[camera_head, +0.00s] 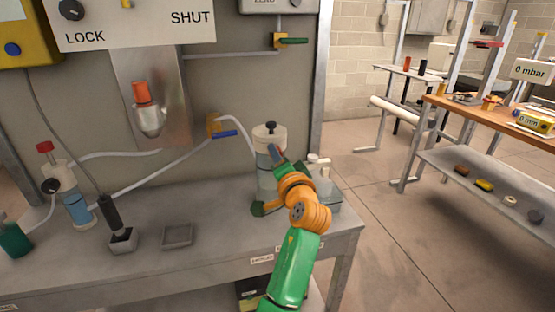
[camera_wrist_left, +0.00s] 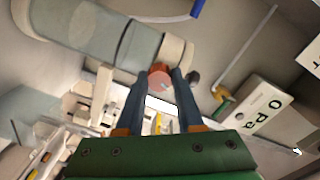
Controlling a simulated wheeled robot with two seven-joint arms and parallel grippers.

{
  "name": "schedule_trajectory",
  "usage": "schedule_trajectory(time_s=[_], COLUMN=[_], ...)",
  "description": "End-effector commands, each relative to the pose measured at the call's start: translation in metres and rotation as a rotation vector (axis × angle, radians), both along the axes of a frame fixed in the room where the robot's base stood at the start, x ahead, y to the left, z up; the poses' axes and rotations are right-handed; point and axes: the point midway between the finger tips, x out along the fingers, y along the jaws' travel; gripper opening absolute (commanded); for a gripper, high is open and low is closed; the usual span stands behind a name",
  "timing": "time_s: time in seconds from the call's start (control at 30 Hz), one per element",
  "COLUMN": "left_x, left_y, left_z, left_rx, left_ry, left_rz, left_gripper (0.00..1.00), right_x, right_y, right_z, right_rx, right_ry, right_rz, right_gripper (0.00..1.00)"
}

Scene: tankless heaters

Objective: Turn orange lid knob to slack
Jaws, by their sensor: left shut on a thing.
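A clear vessel (camera_head: 267,178) with a cream lid (camera_head: 268,133) and a small black top knob (camera_head: 270,125) stands on the bench's right part. In the left wrist view the vessel (camera_wrist_left: 85,30) lies sideways across the top, with its lid (camera_wrist_left: 180,52) beside my fingertips. The round orange-red lid knob (camera_wrist_left: 159,76) sits at the lid, between the two dark fingers of my left gripper (camera_wrist_left: 160,82). My left gripper (camera_head: 275,153) is shut on it; in the head view the fingers and wrist largely hide the knob. My right gripper is not in view.
The grey bench (camera_head: 190,255) holds a red-topped bottle (camera_head: 76,208) and a black-handled tool in a block (camera_head: 121,238). A blue-handled valve (camera_head: 225,133) and pale hoses lie behind the vessel. A sign (camera_head: 130,25) reads LOCK and SHUT. Floor is clear to the right.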

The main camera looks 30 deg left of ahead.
Motion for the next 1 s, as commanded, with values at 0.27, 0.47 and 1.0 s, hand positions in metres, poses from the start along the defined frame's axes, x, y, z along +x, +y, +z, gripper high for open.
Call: schedule_trajectory(time_s=[0.27,0.47,1.0], left_x=[0.0002,0.0001,0.0010], left_y=[-0.0003,-0.0002,0.0036], left_z=[0.0003,0.0004,0.0020], left_rx=[-0.006,-0.004,-0.003], left_ry=[-0.006,-0.006,-0.004], left_rz=[-0.001,-0.001,-0.002], left_gripper=[0.00,0.44,0.66], right_x=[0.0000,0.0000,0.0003], right_y=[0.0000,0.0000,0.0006], right_z=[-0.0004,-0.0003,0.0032], right_rx=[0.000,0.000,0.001], right_ry=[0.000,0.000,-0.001], right_rz=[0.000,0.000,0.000], right_gripper=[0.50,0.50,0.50])
